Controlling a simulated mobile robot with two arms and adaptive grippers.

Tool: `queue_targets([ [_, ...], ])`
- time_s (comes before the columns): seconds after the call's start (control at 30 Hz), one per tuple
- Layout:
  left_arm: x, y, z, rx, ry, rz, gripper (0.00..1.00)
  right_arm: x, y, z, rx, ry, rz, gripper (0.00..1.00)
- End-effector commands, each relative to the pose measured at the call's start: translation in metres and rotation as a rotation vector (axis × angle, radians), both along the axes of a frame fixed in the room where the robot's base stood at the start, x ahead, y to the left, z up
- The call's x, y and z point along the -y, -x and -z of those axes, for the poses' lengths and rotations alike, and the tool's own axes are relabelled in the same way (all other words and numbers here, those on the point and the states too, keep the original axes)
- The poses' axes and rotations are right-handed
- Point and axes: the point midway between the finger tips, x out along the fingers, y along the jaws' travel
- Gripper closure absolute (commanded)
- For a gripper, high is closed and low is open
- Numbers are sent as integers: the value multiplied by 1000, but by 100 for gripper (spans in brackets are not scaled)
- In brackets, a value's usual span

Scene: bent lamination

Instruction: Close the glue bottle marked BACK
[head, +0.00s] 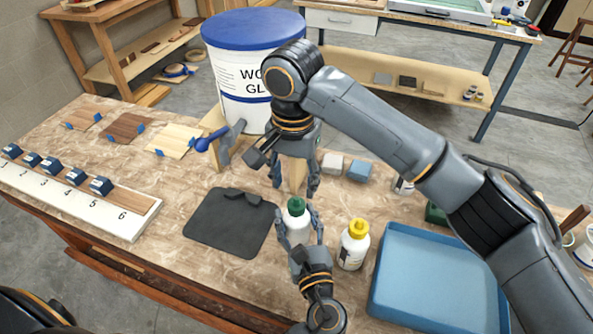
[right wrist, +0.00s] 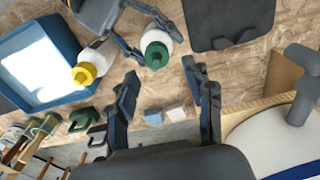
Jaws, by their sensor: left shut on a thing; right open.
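A white glue bottle with a green cap (head: 297,205) stands upright on the worktable; its cap also shows in the right wrist view (right wrist: 156,53). My left gripper (head: 299,224) is shut around its body from the near side. My right gripper (head: 295,186) is open and empty, pointing down just beyond and above the green cap. The right gripper's fingers (right wrist: 160,88) show apart in the right wrist view. A second white bottle with a yellow cap (head: 354,244) stands to the right. No BACK marking is readable on either bottle.
A dark mat (head: 230,222) lies left of the bottles. A blue tray (head: 438,278) stands right of them. The large glue bucket (head: 243,75) stands behind, with small blocks (head: 359,171) nearby. A numbered board (head: 125,218) lies at the far left.

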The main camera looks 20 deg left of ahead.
Motion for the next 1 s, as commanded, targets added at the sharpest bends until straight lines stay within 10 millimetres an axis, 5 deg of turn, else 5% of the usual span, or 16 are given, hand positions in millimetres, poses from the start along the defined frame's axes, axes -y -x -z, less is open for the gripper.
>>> queue_targets([
  [1.0, 0, 0, 0, 1, -1, 0, 100, 4, -1, -16, 1, 22, -2271, 48],
])
